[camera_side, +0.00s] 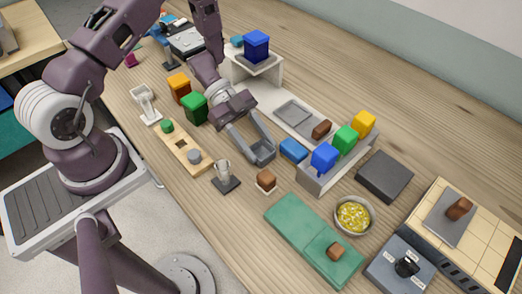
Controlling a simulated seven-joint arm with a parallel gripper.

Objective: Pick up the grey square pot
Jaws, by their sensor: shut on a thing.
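The grey square pot (263,156) is small and dark grey, near the middle of the side view. My gripper (259,146) reaches down from the upper left, with its two long grey fingers on opposite sides of the pot. It is shut on the pot. The fingers hide part of the pot's sides. I cannot tell from this view whether the pot touches the table or hangs just above it.
A grey shelf rail (311,179) with coloured blocks runs close on the right. A blue block (294,150) lies near the pot. A glass on a dark base (225,177) and a small brown block on a white base (266,181) stand in front. A green mat (296,219) lies nearer.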

